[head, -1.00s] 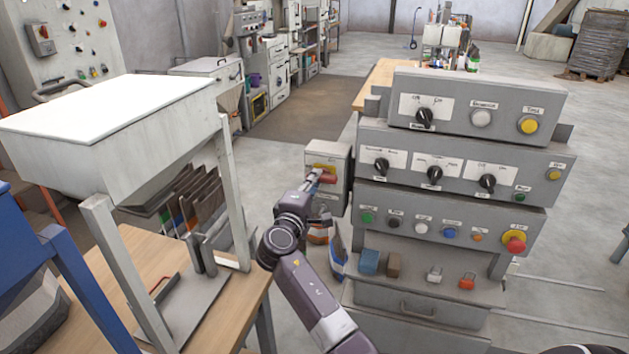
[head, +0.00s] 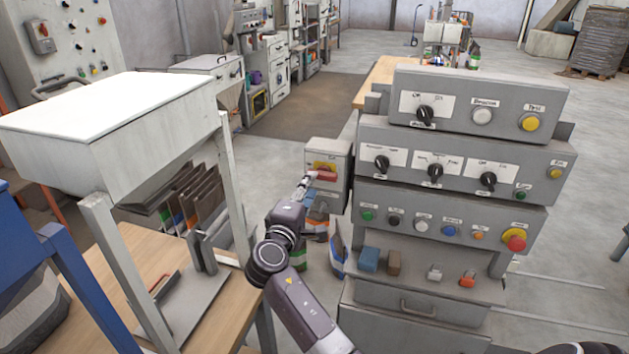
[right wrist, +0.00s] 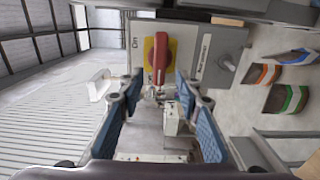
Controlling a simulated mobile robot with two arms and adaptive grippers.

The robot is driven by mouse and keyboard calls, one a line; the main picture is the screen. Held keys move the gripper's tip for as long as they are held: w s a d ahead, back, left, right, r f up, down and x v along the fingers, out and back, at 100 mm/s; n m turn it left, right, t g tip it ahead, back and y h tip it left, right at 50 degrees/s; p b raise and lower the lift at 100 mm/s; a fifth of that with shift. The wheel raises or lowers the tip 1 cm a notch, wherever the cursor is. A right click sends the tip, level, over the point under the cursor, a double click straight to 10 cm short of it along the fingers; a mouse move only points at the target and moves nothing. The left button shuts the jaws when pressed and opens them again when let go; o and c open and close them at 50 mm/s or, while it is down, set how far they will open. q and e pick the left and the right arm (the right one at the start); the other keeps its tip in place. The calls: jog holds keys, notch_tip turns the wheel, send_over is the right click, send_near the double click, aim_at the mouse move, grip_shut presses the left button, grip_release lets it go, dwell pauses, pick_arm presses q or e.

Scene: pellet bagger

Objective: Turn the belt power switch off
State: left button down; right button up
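The switch looks like the belt power switch: a red rotary handle (head: 326,175) on a yellow plate, on the front of a grey box (head: 341,160) left of the control console. In the head view the handle lies roughly crosswise. In the right wrist view the red handle (right wrist: 160,60) runs up and down the picture, with an "On" label beside the plate; the other label is hard to read. My right gripper (head: 304,187) is in front of the box, just short of the handle. Its blue-padded fingers (right wrist: 160,93) are apart with nothing between them. My left gripper is not seen.
The console (head: 460,160) with several knobs and buttons stands close on the right. A white hopper (head: 120,120) on legs and a wooden table (head: 150,262) are at the left. Bags (head: 336,245) stand on the floor below the box. Open floor lies behind.

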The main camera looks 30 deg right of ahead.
jog(key=v, duration=0.7)
jog(key=shift+s, duration=0.15)
